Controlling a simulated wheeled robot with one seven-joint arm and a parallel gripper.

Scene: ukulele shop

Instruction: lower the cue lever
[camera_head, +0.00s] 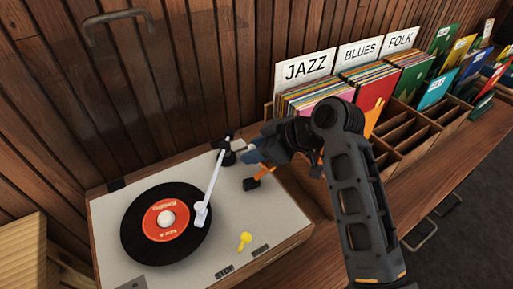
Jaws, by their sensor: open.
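A turntable (117,237) with a pale deck holds a black record (135,236) with a red label. The white tonearm (214,180) runs from a dark pivot at the back right, and its headshell lies over the record's right edge. A small orange and black part (254,182) shows on the deck right of the tonearm; I cannot tell if it is the cue lever or part of my gripper. My gripper (252,162) is open beside the tonearm pivot, above the deck's back right. Its fingertips are partly hidden, and contact is unclear.
A yellow knob (245,238) stands on the deck's front right, near printed labels including STOP. Record bins with JAZZ (306,68), BLUES and FOLK signs stand behind and right of my arm. A plank wall (60,100) rises behind the turntable.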

